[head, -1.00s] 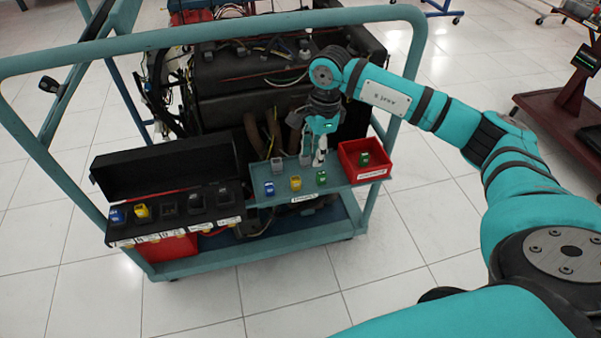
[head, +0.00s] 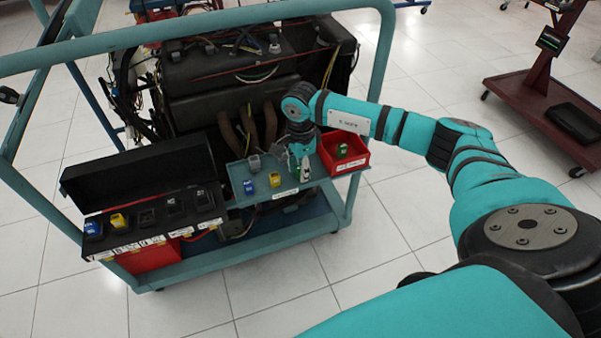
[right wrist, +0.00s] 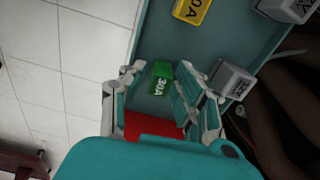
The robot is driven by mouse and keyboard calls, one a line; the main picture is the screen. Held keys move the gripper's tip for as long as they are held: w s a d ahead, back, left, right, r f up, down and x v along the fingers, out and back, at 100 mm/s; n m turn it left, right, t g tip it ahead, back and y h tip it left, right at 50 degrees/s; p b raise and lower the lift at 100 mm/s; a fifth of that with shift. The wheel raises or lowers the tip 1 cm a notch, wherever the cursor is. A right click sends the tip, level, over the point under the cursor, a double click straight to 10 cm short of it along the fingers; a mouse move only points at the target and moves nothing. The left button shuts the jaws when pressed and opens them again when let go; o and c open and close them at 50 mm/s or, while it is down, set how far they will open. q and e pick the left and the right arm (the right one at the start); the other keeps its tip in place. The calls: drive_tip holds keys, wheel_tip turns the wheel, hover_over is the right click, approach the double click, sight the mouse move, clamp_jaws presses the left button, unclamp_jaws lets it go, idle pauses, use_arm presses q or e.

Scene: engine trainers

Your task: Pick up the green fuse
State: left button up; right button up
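A green fuse (right wrist: 160,78) marked 30A stands on the teal shelf (right wrist: 220,35) of the engine trainer. In the right wrist view it sits between the two parted fingers of my right gripper (right wrist: 164,82). A gap shows on the left finger's side; contact on the right side is hard to tell. In the head view my right gripper (head: 299,168) is down at the shelf's right part and largely hides this fuse. Another green fuse (head: 342,150) is in the red bin (head: 350,167) at the shelf's right end. My left gripper is not in view.
A blue fuse (head: 249,187), a yellow fuse (head: 275,180) and grey fuses (right wrist: 232,80) stand close by on the shelf. A black fuse box (head: 140,175) with open lid is at left. The trainer's teal frame rail (head: 383,60) rises behind my arm.

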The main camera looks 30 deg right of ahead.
drive_tip(key=shift+f, duration=0.2)
drive_tip(key=c, duration=0.6)
drive_tip(key=shift+r, duration=0.15)
